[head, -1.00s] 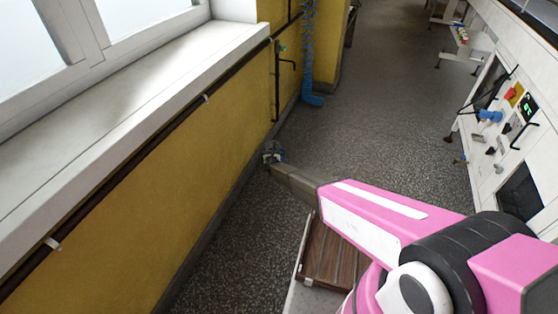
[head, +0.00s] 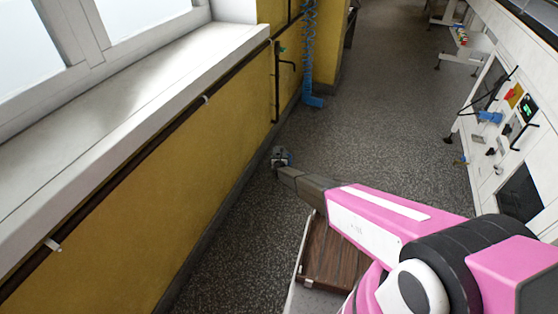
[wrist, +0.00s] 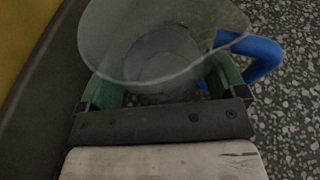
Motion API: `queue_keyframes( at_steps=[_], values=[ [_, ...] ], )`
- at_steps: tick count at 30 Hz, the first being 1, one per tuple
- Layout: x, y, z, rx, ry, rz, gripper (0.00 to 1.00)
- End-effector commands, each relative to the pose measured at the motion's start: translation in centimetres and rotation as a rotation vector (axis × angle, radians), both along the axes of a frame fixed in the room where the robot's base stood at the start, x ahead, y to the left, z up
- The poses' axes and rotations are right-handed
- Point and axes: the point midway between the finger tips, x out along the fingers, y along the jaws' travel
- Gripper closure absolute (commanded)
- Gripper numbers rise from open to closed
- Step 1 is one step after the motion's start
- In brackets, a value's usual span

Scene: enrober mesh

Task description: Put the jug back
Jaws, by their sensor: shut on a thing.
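The jug (wrist: 155,50) is a clear, translucent vessel with a blue handle (wrist: 262,52), seen from above in the wrist view, and it looks empty. My gripper (wrist: 166,92) is shut on it, with a green finger on each side of its body and the handle to the right. In the head view the jug (head: 281,156) is small and partly hidden at the far end of my arm, above the floor near the yellow wall. The jug's underside is hidden. No clear place for the jug can be made out.
A yellow wall (head: 150,195) with a dark pipe and white sill runs along the left. A blue coiled hose (head: 309,50) hangs ahead. A white machine panel (head: 500,140) with knobs and handles stands right. Speckled floor (head: 390,110) between is clear. A brown wooden-looking panel (head: 333,258) lies below my arm.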

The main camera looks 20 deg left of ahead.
Motion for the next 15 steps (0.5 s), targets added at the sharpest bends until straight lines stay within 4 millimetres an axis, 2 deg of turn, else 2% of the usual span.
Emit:
queue_keyframes(
  at_steps=[9, 10, 15],
  values=[
    [0.0, -0.01, -0.29, -0.001, -0.001, -0.001, 0.55],
    [-0.04, -0.02, -0.32, 0.0, 0.0, 0.0, 0.0],
    [-0.04, -0.02, -0.29, 0.0, 0.0, 0.0, 0.0]
  ],
)
